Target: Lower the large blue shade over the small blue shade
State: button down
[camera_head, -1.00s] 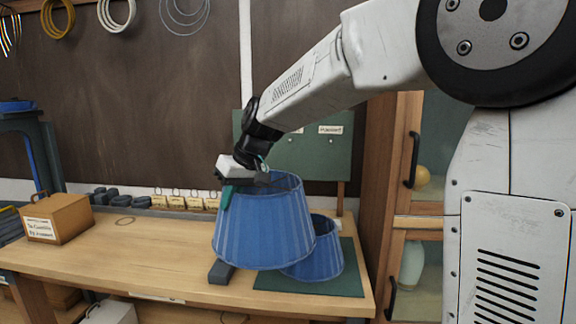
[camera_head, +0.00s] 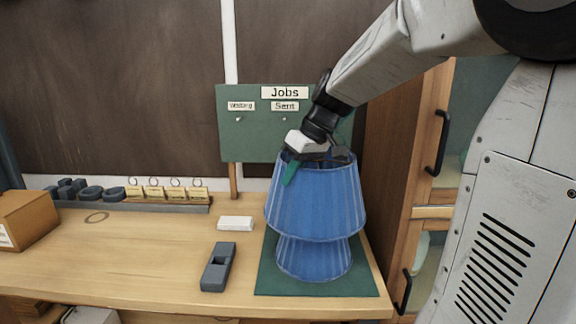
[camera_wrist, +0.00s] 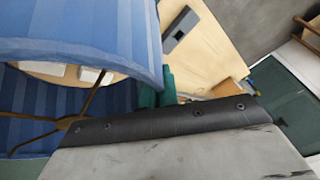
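The large blue shade (camera_head: 315,205) hangs upright from my gripper (camera_head: 310,157), which holds it at its top rim. In the wrist view the large shade's wall (camera_wrist: 70,25) passes by my gripper (camera_wrist: 160,95), with its inner wire spokes showing. The small blue shade (camera_head: 314,260) stands on the green mat (camera_head: 355,283). The large shade is directly above it in the head view, its lower rim covering the small shade's upper part. Whether the two touch cannot be told.
A dark grey block-like tool (camera_head: 218,267) and a white block (camera_head: 235,223) lie left of the mat. Tags on a rail (camera_head: 165,190) and a green jobs board (camera_head: 250,150) stand behind. A wooden cabinet (camera_head: 400,170) is close on the right. The bench's left-middle is clear.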

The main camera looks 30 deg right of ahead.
aim_at(306, 202)
notch_tip(306, 202, down, 14)
dwell(1.0)
jog(key=shift+r, duration=0.1)
jog(key=c, duration=1.6)
grip_release()
jog(key=v, duration=0.7)
jog(key=shift+s+d+r, duration=0.1)
jog(key=shift+s+r, duration=0.1)
jog(key=shift+r, duration=0.15)
jog(key=s+a+m+h, duration=0.1)
jog(key=s+a, duration=0.2)
jog(key=s, duration=0.4)
jog(key=s+a+r+m+g+h, duration=0.1)
jog(key=s+a, duration=0.3)
jog(key=s, duration=0.4)
jog(key=s+a+m+g+h, duration=0.1)
jog(key=s+a, duration=0.3)
jog(key=s, duration=0.4)
jog(key=shift+a+r+h, duration=0.15)
jog(key=shift+r+h, duration=0.2)
jog(key=shift+h, duration=0.15)
